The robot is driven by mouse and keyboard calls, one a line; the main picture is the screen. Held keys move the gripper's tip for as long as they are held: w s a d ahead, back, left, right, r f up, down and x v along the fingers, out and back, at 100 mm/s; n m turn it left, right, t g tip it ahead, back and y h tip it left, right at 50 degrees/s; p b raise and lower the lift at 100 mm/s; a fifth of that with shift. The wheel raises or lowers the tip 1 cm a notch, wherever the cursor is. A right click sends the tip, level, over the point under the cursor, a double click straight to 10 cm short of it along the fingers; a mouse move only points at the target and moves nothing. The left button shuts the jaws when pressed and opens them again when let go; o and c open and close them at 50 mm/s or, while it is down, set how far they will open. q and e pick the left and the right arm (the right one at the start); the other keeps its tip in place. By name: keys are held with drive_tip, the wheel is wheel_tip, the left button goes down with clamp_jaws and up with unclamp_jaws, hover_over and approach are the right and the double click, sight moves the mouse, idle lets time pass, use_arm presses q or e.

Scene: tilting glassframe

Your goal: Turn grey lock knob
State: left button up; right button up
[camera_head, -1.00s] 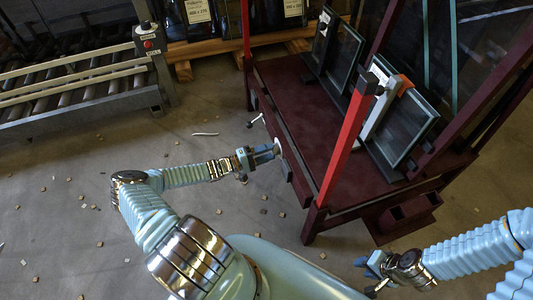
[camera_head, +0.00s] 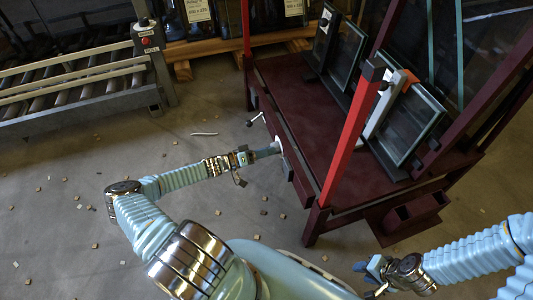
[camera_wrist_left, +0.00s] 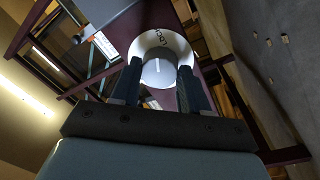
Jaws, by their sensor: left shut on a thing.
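The grey lock knob (camera_wrist_left: 158,70) shows in the left wrist view, round, with a pale line across its face. It sits on a white round plate (camera_wrist_left: 178,44) with lettering that reads partly "LOCK". My left gripper (camera_wrist_left: 157,78) has one finger on each side of the knob and is shut on it. In the head view my left gripper (camera_head: 272,150) reaches the side of the dark red frame (camera_head: 292,96), and the white plate (camera_head: 279,146) shows just past its fingers. The knob itself is hidden there. My right gripper (camera_head: 372,277) is low at the right, away from the frame; its finger gap is unclear.
Glass panes (camera_head: 411,122) in dark frames lean on the red frame's deck. A bright red post (camera_head: 350,135) rises at its near side. A small lever (camera_head: 255,118) sticks out left of the plate. A roller conveyor (camera_head: 75,82) stands upper left. Small chips litter the open floor.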

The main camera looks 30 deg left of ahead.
use_arm(q)
drive_tip(key=shift+f+m, duration=0.1)
drive_tip(key=shift+m, duration=0.5)
drive_tip(key=o, duration=1.1)
drive_tip(key=shift+c, duration=0.2)
drive_tip(key=r+v, duration=0.1)
drive_tip(key=v, duration=1.2)
drive_tip(key=shift+s+a+f, duration=0.25)
drive_tip(key=shift+a+f, duration=0.05)
drive_tip(key=shift+f, duration=0.15)
